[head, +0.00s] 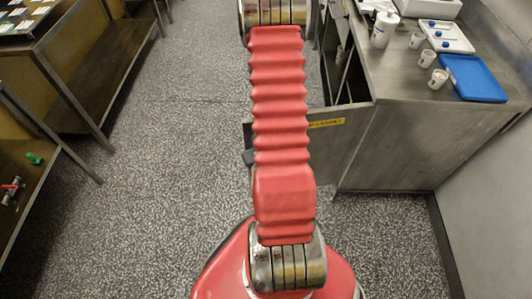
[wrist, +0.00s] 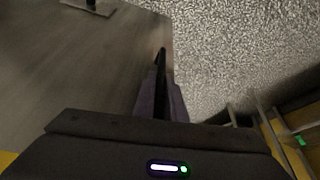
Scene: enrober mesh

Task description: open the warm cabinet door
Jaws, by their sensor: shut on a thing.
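The warm cabinet door (head: 333,150) is a grey metal panel with a yellow label (head: 326,123) along its top. It stands swung out from the near corner of the counter unit, and the dark opening (head: 343,80) shows beyond it. In the wrist view the door (wrist: 90,70) fills the left side. My gripper (wrist: 160,92) is at the door's edge, its two fingers shut around a narrow dark bar (wrist: 161,62), which looks like the door handle. In the head view my red arm hides most of this contact.
The counter (head: 400,100) holds a blue tray (head: 475,78), a white jug (head: 384,28) and several cups. Speckled floor (head: 180,150) lies open to the left, as far as the metal tables (head: 100,70). A wall (head: 490,210) closes the right side.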

